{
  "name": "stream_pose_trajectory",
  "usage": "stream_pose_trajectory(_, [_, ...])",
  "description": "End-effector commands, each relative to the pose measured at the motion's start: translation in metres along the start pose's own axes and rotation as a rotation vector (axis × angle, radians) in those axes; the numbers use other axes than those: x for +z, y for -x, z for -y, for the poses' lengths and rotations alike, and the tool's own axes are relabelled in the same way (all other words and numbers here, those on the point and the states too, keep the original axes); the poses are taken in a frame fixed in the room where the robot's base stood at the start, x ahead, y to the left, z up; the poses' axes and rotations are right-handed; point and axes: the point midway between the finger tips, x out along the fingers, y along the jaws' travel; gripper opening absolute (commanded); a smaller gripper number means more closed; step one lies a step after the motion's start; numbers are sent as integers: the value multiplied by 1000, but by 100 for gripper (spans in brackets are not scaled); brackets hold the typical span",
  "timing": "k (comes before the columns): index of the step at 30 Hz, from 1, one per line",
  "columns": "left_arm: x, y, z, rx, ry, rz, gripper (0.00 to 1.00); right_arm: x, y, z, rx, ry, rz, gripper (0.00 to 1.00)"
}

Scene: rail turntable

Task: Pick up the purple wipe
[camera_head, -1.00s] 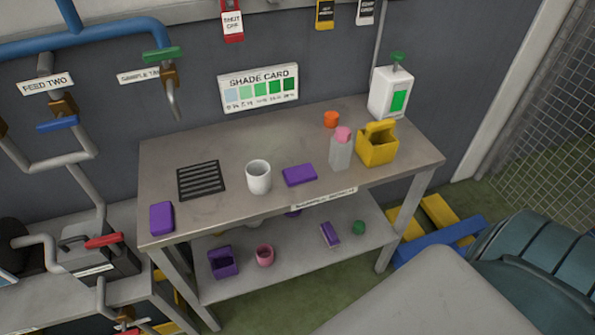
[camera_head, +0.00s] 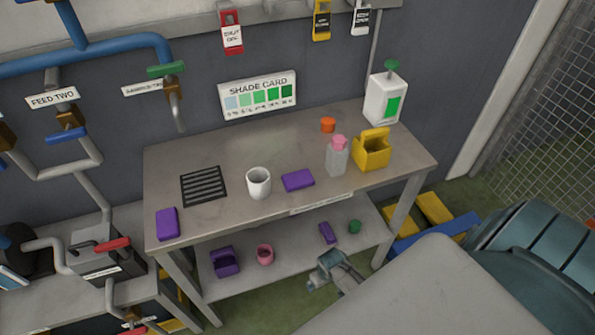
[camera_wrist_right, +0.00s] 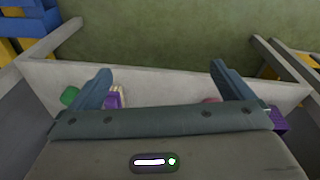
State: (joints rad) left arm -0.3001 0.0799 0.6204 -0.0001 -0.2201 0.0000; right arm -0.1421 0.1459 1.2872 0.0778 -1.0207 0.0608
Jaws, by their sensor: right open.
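Several purple things could be the wipe. One flat purple pad (camera_head: 167,223) lies at the table's left front, and another purple pad (camera_head: 298,180) lies at mid-table beside the white cup. A small purple block (camera_head: 327,232) is on the lower shelf; in the right wrist view a purple block with a pale side (camera_wrist_right: 115,97) is partly hidden behind a finger. My right gripper (camera_head: 333,271) is in front of the lower shelf, apart from these pads. My left gripper is not in view.
The table (camera_head: 225,225) also holds a white cup (camera_head: 258,184), a clear bottle with a pink top (camera_head: 337,158) and a yellow caddy (camera_head: 372,150). The lower shelf (camera_head: 290,255) holds a purple caddy (camera_head: 224,262), a pink cup (camera_head: 265,254) and a green item (camera_head: 354,226).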

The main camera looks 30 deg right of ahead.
Motion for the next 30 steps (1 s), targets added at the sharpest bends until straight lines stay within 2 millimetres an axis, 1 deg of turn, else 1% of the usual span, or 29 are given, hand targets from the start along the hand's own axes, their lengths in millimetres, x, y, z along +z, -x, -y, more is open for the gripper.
stream_pose_trajectory(1, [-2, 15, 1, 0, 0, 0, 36, -35, 48, -1, -3, -4, -17, 100])
stream_pose_trajectory(2, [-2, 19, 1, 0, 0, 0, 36, -50, 70, -2, -5, -7, -18, 100])
stream_pose_trajectory(3, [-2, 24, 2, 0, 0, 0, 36, -66, 98, -1, -8, -9, -18, 100])
stream_pose_trajectory(6, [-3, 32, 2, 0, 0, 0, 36, -93, 155, 0, -14, -10, -16, 100])
stream_pose_trajectory(9, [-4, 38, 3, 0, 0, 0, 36, -108, 199, 0, -15, -9, -14, 100])
stream_pose_trajectory(15, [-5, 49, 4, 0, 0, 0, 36, -127, 274, 1, -18, -4, -14, 100])
stream_pose_trajectory(18, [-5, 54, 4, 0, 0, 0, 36, -140, 306, -2, -17, -8, -8, 100])
stream_pose_trajectory(19, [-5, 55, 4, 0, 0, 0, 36, -145, 313, -3, -16, -12, -5, 100])
stream_pose_trajectory(21, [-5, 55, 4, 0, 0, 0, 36, -155, 322, -5, -18, -21, 7, 100])
stream_pose_trajectory(26, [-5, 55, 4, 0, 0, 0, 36, -185, 333, -13, -21, -49, 35, 100])
stream_pose_trajectory(30, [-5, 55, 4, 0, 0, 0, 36, -218, 345, -23, -28, -84, 64, 100])
